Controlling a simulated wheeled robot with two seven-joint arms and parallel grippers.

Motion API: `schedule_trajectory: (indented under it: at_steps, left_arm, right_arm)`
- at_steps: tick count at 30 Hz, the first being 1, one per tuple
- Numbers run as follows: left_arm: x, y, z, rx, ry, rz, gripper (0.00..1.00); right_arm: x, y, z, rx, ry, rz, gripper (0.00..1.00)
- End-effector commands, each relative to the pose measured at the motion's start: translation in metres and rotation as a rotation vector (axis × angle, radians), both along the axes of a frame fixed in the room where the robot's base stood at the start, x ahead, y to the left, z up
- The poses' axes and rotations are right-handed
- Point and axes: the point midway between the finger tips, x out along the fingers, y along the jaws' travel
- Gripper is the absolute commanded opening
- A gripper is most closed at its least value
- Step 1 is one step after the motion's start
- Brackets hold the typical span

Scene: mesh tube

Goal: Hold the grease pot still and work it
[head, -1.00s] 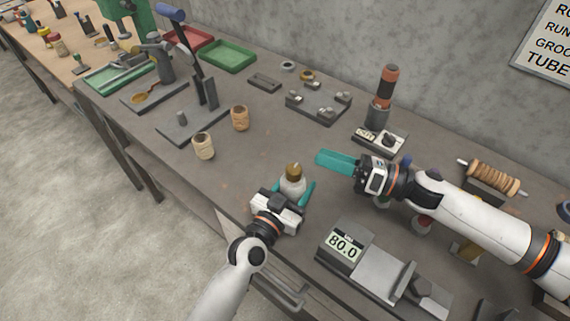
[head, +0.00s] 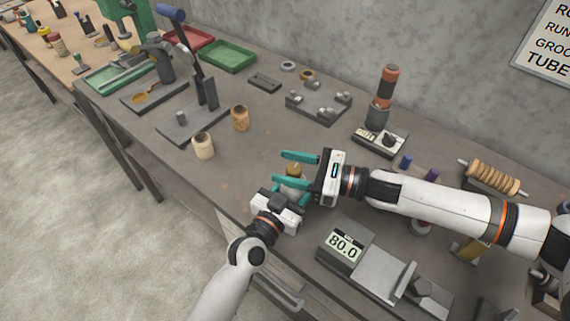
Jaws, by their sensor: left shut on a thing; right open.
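The grease pot (head: 294,171) is a small pale pot with a brown-gold top, standing near the front edge of the bench in the head view. My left gripper (head: 292,192) is shut on its body from the front. My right gripper (head: 292,168) is open, coming in from the right, with its teal fingers on the far and near sides of the pot's top. Whether the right fingers touch the top cannot be told. The pot's lower body is mostly hidden by the grippers.
Two tan cups (head: 203,146) stand to the left. A scale reading 80.0 (head: 343,246) sits at the front right. A lever press (head: 205,95), a green tray (head: 228,56), a block with metal posts (head: 318,104) and an orange-topped cylinder (head: 382,90) stand farther back.

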Motion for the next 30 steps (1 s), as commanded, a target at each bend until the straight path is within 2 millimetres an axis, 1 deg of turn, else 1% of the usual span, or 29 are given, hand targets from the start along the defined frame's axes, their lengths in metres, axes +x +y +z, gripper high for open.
schedule_trajectory:
  at_steps: [1,4,12,14,18,21,26,30]
  left_arm:
    - [0.0001,0.0003,-0.0001,0.0,0.0,0.001,0.2]
    - [0.0002,0.0003,-0.0002,0.0,0.0,0.001,0.2]
    - [0.0002,0.0003,-0.0002,0.0,0.0,0.001,0.2]
    - [0.0002,0.0003,-0.0002,0.0,0.0,0.001,0.2]
    - [0.0001,0.0003,-0.0002,0.0,0.0,0.001,0.2]
    - [0.0001,0.0003,-0.0002,0.0,0.0,0.001,0.2]
    - [0.0001,0.0003,-0.0002,0.0,0.0,0.001,0.2]
    - [0.0,0.0,-0.0002,0.0,0.0,0.0,0.2]
  right_arm:
    - [0.0015,0.0051,0.0003,0.001,-0.001,0.001,0.52]
    - [0.003,0.0104,0.0003,0.0,-0.001,0.0,0.52]
    - [0.0034,0.0115,0.0001,-0.001,0.0,-0.001,0.52]
    - [0.0033,0.0114,0.0001,-0.001,0.0,-0.001,0.43]
    - [0.0032,0.0115,0.0001,-0.001,0.0,-0.001,0.21]
    - [0.0032,0.0114,0.0001,-0.001,0.0,-0.001,0.07]
    - [0.0017,0.0128,-0.0009,0.003,0.003,-0.022,0.07]
    - [0.0012,0.0137,-0.0015,0.006,0.006,-0.098,0.07]
